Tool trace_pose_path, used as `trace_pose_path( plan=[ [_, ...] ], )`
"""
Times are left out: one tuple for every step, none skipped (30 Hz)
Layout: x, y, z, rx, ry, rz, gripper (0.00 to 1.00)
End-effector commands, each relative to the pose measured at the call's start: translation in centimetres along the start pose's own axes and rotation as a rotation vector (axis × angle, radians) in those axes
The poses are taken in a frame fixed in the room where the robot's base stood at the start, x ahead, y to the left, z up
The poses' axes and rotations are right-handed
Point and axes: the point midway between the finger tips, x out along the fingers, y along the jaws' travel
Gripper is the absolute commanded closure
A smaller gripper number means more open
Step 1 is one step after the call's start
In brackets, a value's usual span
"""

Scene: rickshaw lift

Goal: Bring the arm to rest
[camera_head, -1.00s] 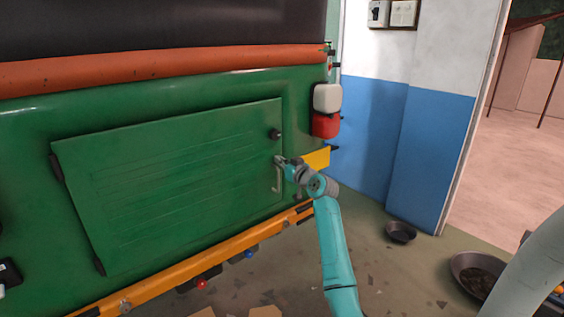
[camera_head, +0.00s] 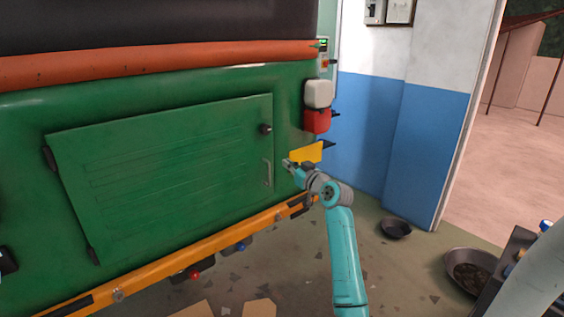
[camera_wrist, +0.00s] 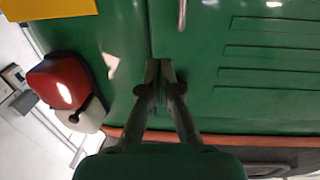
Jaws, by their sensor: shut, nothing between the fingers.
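My teal arm (camera_head: 343,255) reaches up from the bottom of the head view toward the green rickshaw's rear. My gripper (camera_head: 287,163) is at its end, just right of the hatch handle (camera_head: 267,174) and apart from it. In the wrist view my gripper (camera_wrist: 160,65) has its two fingertips together, with nothing between them, in front of the green panel. The green hatch (camera_head: 160,165) is closed in its frame. The handle also shows at the top edge of the wrist view (camera_wrist: 182,14).
A red and white lamp (camera_head: 317,120) and a yellow plate (camera_head: 306,152) are close to my gripper. An orange bumper bar (camera_head: 190,257) runs below the hatch. Dark pans (camera_head: 396,228) lie on the floor at right. A blue and white wall (camera_head: 430,150) stands behind.

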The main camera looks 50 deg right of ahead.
Motion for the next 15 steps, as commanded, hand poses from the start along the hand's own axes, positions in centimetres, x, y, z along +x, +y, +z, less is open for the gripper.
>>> trace_pose_path(
  plan=[
    [-1.0, 0.2, 0.1, 0.0, 0.0, 0.003, 1.0],
    [-1.4, 0.2, 0.1, 0.0, 0.001, 0.003, 1.0],
    [-2.0, 0.3, 0.1, -0.001, 0.0, 0.002, 1.0],
    [-2.4, 0.3, 0.1, -0.001, -0.001, 0.002, 1.0],
    [-2.8, 0.3, 0.1, -0.001, -0.001, 0.002, 1.0],
    [-3.1, 0.4, 0.1, -0.001, -0.001, 0.002, 1.0],
    [-3.4, 0.5, 0.1, -0.001, 0.0, 0.003, 1.0],
    [-3.6, 0.5, 0.0, -0.001, 0.0, 0.003, 1.0],
    [-3.8, 0.5, 0.0, -0.001, 0.0, 0.002, 1.0],
    [-4.0, 0.5, 0.0, -0.001, 0.0, 0.002, 1.0],
    [-4.0, 0.5, 0.1, 0.0, 0.0, 0.001, 1.0],
    [-4.1, 0.5, 0.1, 0.0, -0.001, 0.001, 1.0],
    [-4.2, 0.5, 0.1, 0.0, -0.001, 0.001, 1.0],
    [-4.2, 0.5, 0.1, 0.0, -0.001, 0.001, 1.0],
    [-4.2, 0.5, 0.1, 0.0, -0.001, 0.001, 1.0]
  ],
)
